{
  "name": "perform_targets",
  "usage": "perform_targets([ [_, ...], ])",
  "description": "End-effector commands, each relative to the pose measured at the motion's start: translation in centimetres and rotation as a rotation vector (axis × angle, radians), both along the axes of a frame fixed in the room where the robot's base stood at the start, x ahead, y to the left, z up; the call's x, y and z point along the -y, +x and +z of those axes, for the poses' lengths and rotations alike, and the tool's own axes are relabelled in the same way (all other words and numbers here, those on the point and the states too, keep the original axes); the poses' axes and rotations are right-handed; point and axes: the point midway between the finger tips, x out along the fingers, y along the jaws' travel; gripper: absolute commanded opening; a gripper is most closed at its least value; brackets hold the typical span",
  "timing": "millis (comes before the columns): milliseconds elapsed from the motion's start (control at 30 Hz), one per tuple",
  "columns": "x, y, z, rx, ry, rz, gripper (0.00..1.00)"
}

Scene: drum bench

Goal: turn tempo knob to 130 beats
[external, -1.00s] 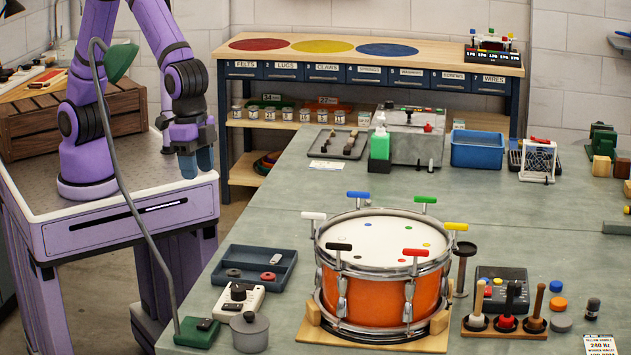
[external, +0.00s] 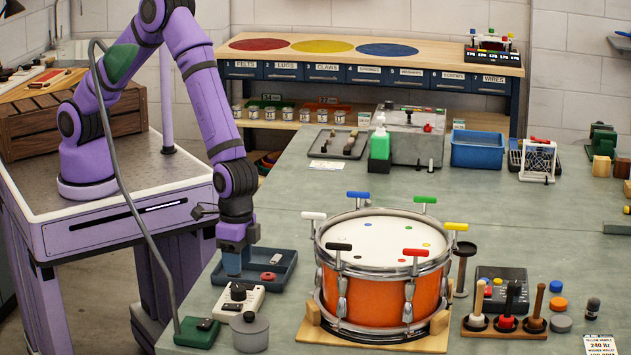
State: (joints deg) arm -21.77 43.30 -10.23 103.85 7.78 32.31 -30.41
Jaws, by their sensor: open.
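A small white box with a black knob (external: 238,291) on top, which looks like the tempo unit (external: 257,300), sits at the bench's left front edge. Its scale marks are too small to read. My gripper (external: 236,272) points down above and just behind the knob, with its blue fingers over the left part of the dark tray. The fingers appear apart from the knob, and the gap between them is hard to make out from this side. My gripper is open and holds nothing that I can see.
The dark tray (external: 285,275) with a red part lies behind the white box. A grey lidded pot (external: 250,330) and a green base (external: 197,332) with a curved lamp stalk stand in front. The orange drum (external: 380,290) with T-handled keys stands to the right.

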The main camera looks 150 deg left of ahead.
Motion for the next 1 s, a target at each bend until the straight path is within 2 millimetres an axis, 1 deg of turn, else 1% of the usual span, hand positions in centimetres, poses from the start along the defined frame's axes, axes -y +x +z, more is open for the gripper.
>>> perform_targets([
  [33, 0.1, 0.0, -1.1, -0.003, -0.001, -0.001, 0.47],
  [100, 0.1, 0.0, -2.3, -0.003, -0.001, 0.000, 0.47],
  [200, 0.2, 0.1, -3.8, -0.003, -0.001, 0.000, 0.47],
  [333, 0.3, 0.2, -5.3, -0.001, -0.001, -0.001, 0.47],
  [500, 0.3, 0.2, -6.1, 0.001, 0.001, 0.001, 0.47],
  [767, 0.3, 0.2, -6.3, 0.001, 0.001, 0.000, 0.47],
  [800, 0.3, 0.2, -6.3, 0.001, 0.001, 0.000, 0.45],
  [867, 0.3, 0.2, -6.3, 0.001, 0.001, 0.000, 0.31],
  [900, 0.3, 0.2, -6.3, 0.001, 0.001, 0.000, 0.22],
  [933, 0.3, 0.2, -6.3, 0.001, 0.001, 0.000, 0.15],
  [967, 0.3, 0.2, -6.3, 0.001, 0.001, 0.000, 0.13],
  [1000, 0.3, 0.2, -6.3, 0.001, 0.001, 0.000, 0.13],
])
